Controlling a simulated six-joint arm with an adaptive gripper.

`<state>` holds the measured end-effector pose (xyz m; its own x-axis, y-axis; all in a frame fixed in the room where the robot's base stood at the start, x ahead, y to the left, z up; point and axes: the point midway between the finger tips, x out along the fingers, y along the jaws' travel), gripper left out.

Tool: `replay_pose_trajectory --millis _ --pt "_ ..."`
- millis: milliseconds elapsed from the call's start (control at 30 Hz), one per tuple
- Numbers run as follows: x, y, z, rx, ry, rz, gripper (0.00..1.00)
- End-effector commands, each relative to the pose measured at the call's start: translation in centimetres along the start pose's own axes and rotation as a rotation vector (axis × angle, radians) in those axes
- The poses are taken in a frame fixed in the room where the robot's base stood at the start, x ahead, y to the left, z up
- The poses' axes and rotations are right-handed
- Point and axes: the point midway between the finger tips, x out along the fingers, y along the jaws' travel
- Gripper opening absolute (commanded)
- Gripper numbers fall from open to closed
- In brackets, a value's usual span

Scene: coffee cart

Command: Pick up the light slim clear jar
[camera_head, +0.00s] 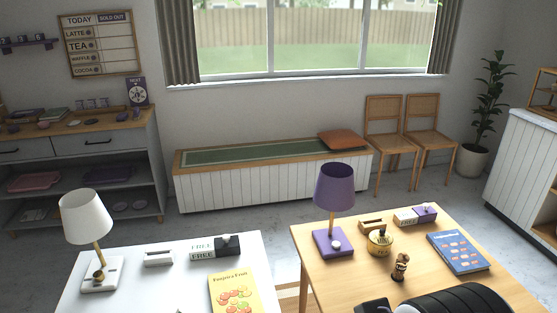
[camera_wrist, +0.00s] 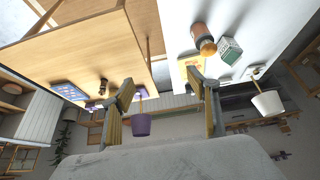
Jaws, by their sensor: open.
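My gripper (camera_wrist: 160,82) is open in the wrist view, its two fingers spread with nothing between them. I cannot make out a light slim clear jar for certain in either view. In the wrist view, which is upside down, a brownish cylindrical container with an orange-brown end (camera_wrist: 203,40) stands on the white table (camera_wrist: 180,14), beyond the fingers and apart from them. A green and white box (camera_wrist: 230,50) stands beside it. Neither shows clearly in the head view, where the near part of the white table (camera_head: 135,285) is cut off.
A white lamp (camera_head: 87,218) and a yellow book (camera_head: 235,292) are on the white table. The wooden table (camera_head: 310,245) holds a purple lamp (camera_head: 334,187), a yellow tin (camera_head: 380,243), a small brown figure (camera_head: 400,267) and a blue book (camera_head: 458,253). A narrow gap separates the tables.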

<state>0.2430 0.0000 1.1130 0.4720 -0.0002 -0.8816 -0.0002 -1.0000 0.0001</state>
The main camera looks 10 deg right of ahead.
Motion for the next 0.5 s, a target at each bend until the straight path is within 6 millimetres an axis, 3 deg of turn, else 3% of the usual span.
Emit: replay_pose_trajectory --millis 500 --pt "0.25 0.11 -0.53 0.005 0.006 0.002 0.48"
